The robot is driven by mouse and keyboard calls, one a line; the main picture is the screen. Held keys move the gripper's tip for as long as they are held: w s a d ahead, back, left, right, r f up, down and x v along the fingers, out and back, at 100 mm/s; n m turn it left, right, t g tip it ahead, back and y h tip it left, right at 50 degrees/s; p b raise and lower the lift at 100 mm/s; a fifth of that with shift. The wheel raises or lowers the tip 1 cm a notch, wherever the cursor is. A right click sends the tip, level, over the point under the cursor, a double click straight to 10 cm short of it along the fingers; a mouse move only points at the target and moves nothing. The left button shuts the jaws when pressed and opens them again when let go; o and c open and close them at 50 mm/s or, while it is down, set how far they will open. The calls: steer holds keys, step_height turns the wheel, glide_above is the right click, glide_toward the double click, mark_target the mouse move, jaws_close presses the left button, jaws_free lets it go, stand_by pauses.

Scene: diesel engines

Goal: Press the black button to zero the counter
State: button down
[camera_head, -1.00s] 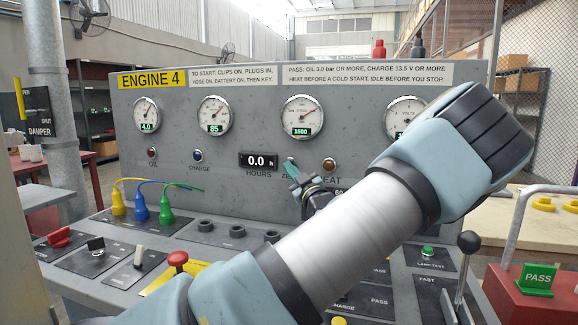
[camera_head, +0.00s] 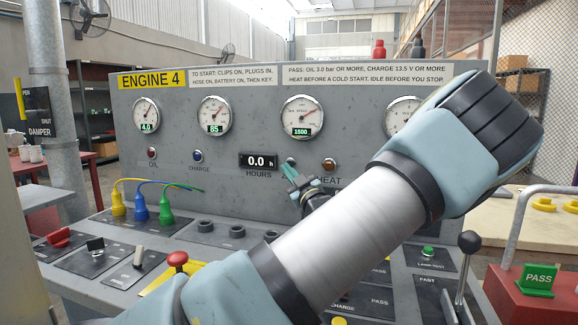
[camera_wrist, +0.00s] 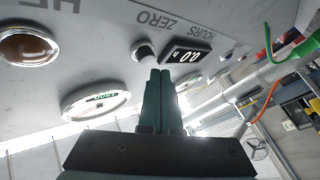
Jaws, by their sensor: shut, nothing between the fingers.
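The hour counter (camera_head: 258,161) is a black display reading 0.0 h on the grey panel, above the word HOURS. It also shows, upside down, in the wrist view (camera_wrist: 187,55). The small dark button (camera_wrist: 143,50) sits beside the counter, by the word ZERO. My gripper (camera_head: 287,168) is shut and empty, just right of the counter in the head view. In the wrist view its fingertips (camera_wrist: 159,73) are close to the button. I cannot tell whether they touch it. In the head view my gripper hides the button.
A red-brown HEAT lamp (camera_head: 329,165) is right of my gripper. Several round gauges sit above, including one reading 1500 (camera_head: 302,117). A red mushroom button (camera_head: 178,260) and yellow, blue (camera_head: 165,210) and green plugs stand on the console below. A lever (camera_head: 468,242) rises at the right.

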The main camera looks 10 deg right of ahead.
steer(key=shift+s+a, duration=0.4)
steer(key=shift+s, duration=0.35)
steer(key=shift+s+a, duration=0.4)
steer(key=shift+s, duration=0.3)
steer(key=shift+s+a, duration=0.4)
steer(key=shift+s, duration=0.35)
steer(key=shift+r, duration=0.1)
